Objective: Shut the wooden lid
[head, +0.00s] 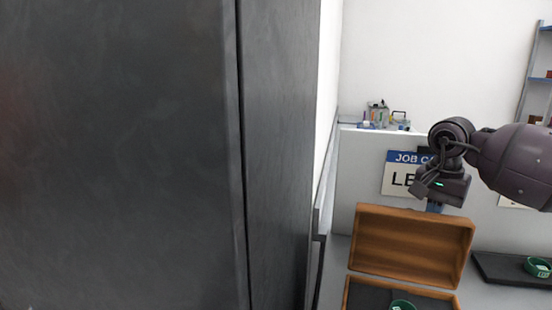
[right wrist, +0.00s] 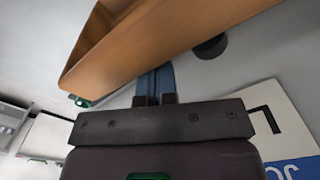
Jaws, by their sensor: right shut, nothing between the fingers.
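The wooden lid (head: 410,245) stands open and tilted back at the rear of a wooden box (head: 361,293), which is cut off by the bottom of the head view. The box has a dark lining and a green ring-shaped item (head: 402,304) in it. My right gripper (head: 434,207) is just above the lid's upper right edge, fingers down and shut on nothing. In the right wrist view its blue fingers (right wrist: 154,84) point at the brown wood of the lid (right wrist: 165,42). I cannot tell whether they touch it. My left gripper is not in view.
A large dark grey panel (head: 120,150) fills the left of the head view. A "JOB CARD" sign (head: 400,173) hangs on a pale partition behind the lid. A dark tray (head: 500,268) with a green ring (head: 537,267) lies to the right of the box.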

